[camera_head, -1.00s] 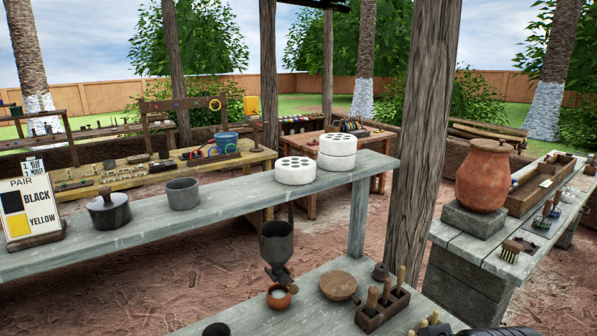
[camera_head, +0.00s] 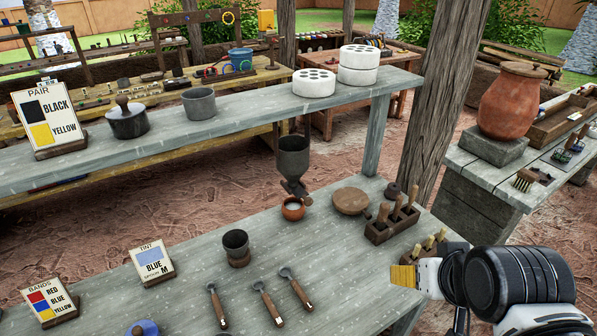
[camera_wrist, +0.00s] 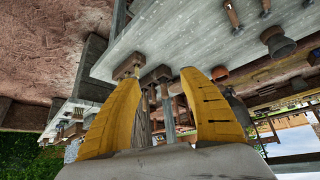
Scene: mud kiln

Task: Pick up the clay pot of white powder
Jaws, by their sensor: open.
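The small orange clay pot (camera_head: 293,212) with white powder in it stands upright on the near grey table (camera_head: 215,290), just below the spout of a dark metal hopper (camera_head: 293,155). My gripper (camera_head: 403,276) shows at the lower right in the head view, to the right of the pot and well apart from it. In the wrist view, my gripper (camera_wrist: 160,80) is open, with two yellow fingers spread and nothing between them. That view is turned over; the clay pot (camera_wrist: 220,73) shows small, beyond the right finger. Its powder cannot be made out there.
A dark cup (camera_head: 236,245) and several spoons (camera_head: 268,302) lie left and in front. A higher grey shelf (camera_head: 250,125) runs behind the hopper.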

